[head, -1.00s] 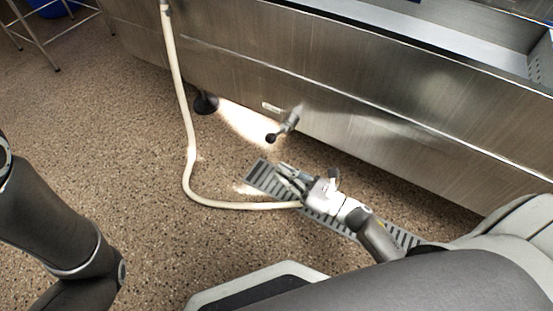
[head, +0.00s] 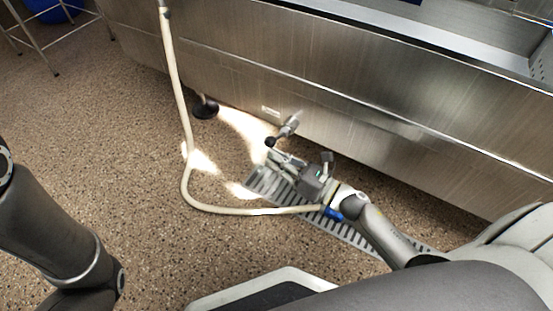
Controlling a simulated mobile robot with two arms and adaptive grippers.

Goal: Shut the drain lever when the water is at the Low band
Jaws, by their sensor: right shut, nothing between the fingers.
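The drain lever (head: 271,142), a short arm with a black ball knob, sticks out from a grey outlet (head: 289,125) low on the steel tank's front (head: 380,135). My right gripper (head: 273,156) is shut and empty, its fingertips just below the knob; I cannot tell whether they touch it. The water surface and the Low band do not show in this view. My left arm enters at the left edge, but its gripper is out of view.
A slotted floor drain (head: 353,236) lies below my right arm. Open speckled floor lies to the left.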

